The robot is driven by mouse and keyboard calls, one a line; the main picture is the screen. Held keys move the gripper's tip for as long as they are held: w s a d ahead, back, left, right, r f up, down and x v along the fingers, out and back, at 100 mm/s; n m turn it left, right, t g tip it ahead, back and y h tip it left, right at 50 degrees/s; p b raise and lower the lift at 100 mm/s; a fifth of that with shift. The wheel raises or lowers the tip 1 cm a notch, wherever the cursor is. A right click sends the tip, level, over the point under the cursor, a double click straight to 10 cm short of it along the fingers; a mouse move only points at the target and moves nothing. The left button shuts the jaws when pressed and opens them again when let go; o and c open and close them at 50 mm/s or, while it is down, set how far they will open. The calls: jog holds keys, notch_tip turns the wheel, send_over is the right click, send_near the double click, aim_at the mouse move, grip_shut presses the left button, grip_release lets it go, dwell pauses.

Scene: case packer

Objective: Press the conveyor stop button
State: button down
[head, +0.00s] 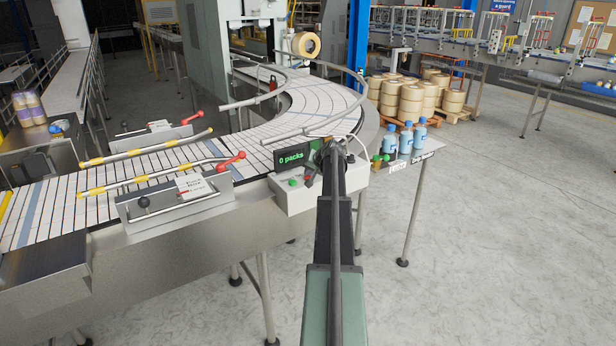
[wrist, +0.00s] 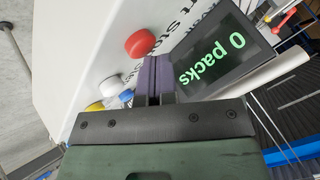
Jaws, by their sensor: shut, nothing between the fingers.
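The control box (head: 315,196) is a pale panel beside the conveyor curve. In the wrist view its face (wrist: 80,40) carries a red button (wrist: 140,43), with partly cut-off lettering next to it that seems to include "Sto". In the head view my arm hides the fingertips.
A dark display (wrist: 228,48) reading "0 packs" stands close beside the fingers. White, blue (wrist: 126,96) and yellow (wrist: 95,107) knobs lie on the other side. The curved conveyor (head: 300,105) has guide rails. Blue bottles (head: 405,138) stand on a side shelf.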

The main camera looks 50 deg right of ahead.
jog(key=shift+r+p, duration=0.6)
jog(key=shift+r, duration=0.2)
notch_tip(320, 180, up, 5)
jog(key=p, duration=0.5)
jog(key=shift+r, duration=0.1)
